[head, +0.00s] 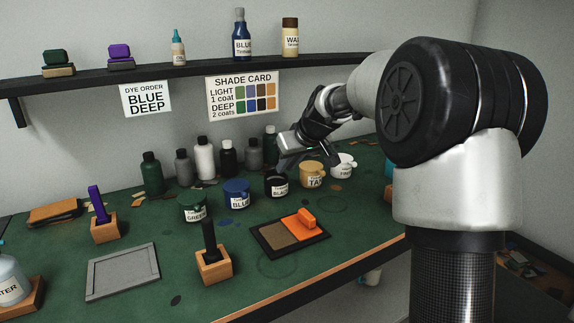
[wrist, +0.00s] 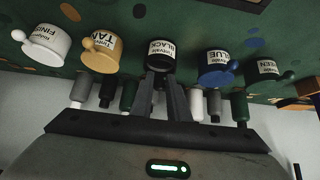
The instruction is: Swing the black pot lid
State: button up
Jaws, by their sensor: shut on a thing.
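The black pot (head: 276,187) stands on the green bench top in the row of dye pots, its BLACK label facing out. It also shows in the wrist view (wrist: 160,50), label inverted, just beyond my fingertips. My gripper (head: 288,166) reaches down to the back of this pot. In the wrist view its two fingers (wrist: 160,78) are close together at the pot's dark lid edge. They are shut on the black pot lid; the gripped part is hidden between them. The lid's exact angle is hard to tell.
The blue pot (head: 236,193) and tan pot (head: 313,175) flank the black pot closely. The green pot (head: 192,207) and white pot (head: 343,166) stand farther out. Several bottles (head: 205,158) stand behind. A tray with an orange block (head: 299,222) lies in front.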

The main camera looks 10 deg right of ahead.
jog(key=shift+s+d+f+b, duration=0.1)
jog(key=shift+s+f+b, duration=0.25)
jog(key=shift+f+b, duration=0.4)
jog(key=shift+s+d+f+b, duration=0.1)
jog(key=shift+s+f+b, duration=0.2)
jog(key=shift+f+b, duration=0.45)
jog(key=shift+s+d+f+b, duration=0.1)
jog(key=shift+s+f+b, duration=0.1)
jog(key=shift+f+b, duration=0.95)
jog(key=o, duration=0.9)
jog(key=shift+f+p, duration=0.2)
jog(key=shift+p, duration=0.1)
